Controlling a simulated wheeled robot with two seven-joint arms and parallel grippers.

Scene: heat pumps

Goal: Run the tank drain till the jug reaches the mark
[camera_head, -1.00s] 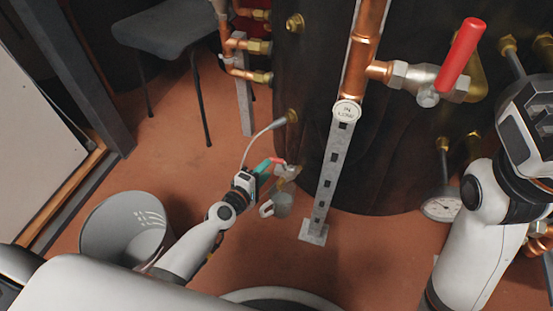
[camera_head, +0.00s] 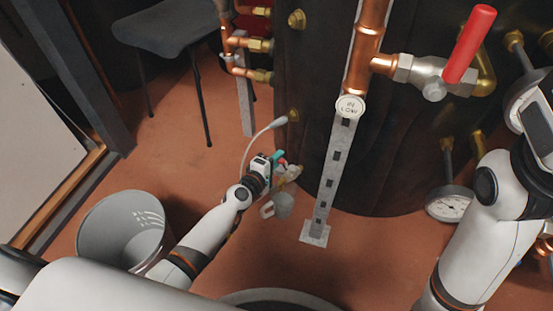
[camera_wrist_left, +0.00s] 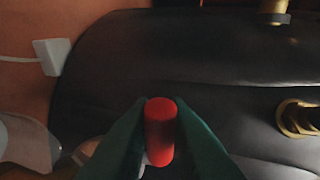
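The tank drain valve (camera_head: 292,172) sits low at the foot of the dark tank (camera_head: 300,120), small and partly hidden by my left gripper. Its red handle (camera_wrist_left: 160,132) shows in the left wrist view between the green fingers of my left gripper (camera_wrist_left: 160,115), which press close on both sides of it. In the head view my left gripper (camera_head: 278,160) is at the valve. A small grey jug (camera_head: 284,205) with a pale handle is below the valve. Its mark and water level are too small to make out. My right gripper's fingers are out of view.
A grey bucket (camera_head: 125,232) stands on the floor at left. A perforated metal post (camera_head: 333,165) stands right of the jug. A copper pipe valve with a red lever (camera_head: 470,43) and a dial gauge (camera_head: 450,204) are at right. A chair (camera_head: 165,30) stands behind.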

